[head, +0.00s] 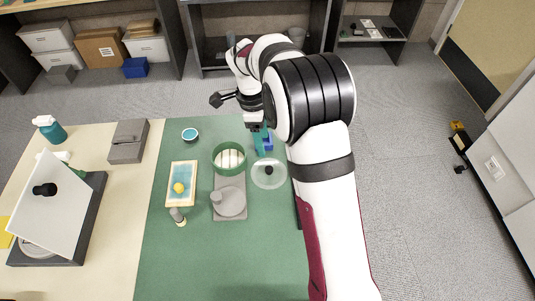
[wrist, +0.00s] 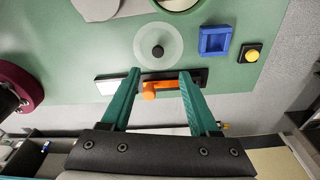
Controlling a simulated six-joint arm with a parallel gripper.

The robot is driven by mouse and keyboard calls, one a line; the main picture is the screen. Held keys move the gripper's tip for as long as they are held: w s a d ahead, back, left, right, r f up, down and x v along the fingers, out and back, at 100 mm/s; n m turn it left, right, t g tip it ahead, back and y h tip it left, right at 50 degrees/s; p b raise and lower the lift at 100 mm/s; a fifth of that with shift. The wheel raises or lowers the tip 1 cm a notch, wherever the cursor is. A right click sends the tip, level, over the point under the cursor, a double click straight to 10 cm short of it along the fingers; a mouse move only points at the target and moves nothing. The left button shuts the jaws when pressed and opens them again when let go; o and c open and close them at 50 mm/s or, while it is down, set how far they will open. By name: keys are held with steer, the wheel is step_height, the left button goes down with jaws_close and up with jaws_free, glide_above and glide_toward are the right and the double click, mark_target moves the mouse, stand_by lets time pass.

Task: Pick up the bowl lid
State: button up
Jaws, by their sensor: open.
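The bowl lid (head: 262,180) is a pale, see-through disc with a black knob. It lies on the green mat, right of the grey lap machine (head: 229,203) in the head view. In the wrist view the lid (wrist: 158,33) is at the upper middle, beyond the fingertips. My gripper (wrist: 160,76) is open, its two teal fingers apart with nothing gripped. The fingers also show in the head view (head: 260,142), just beyond the lid and partly hidden by my arm. The lid's knob is in line with the gap between the fingers in the wrist view.
A green-rimmed round bowl (head: 229,158) stands close left of the lid. A blue square dish (wrist: 214,40) and a yellow button (wrist: 252,54) lie right of it in the wrist view. An orange-handled tool (wrist: 150,88) appears between the fingers. The mat's front left is clear.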

mark_target(269, 168)
steer(key=f, duration=0.4)
steer(key=d+f, duration=0.1)
steer(key=f, duration=0.6)
steer(key=shift+s+d+f, duration=0.25)
steer(key=shift+s+f, duration=0.05)
steer(key=shift+s, duration=0.05)
jaws_close()
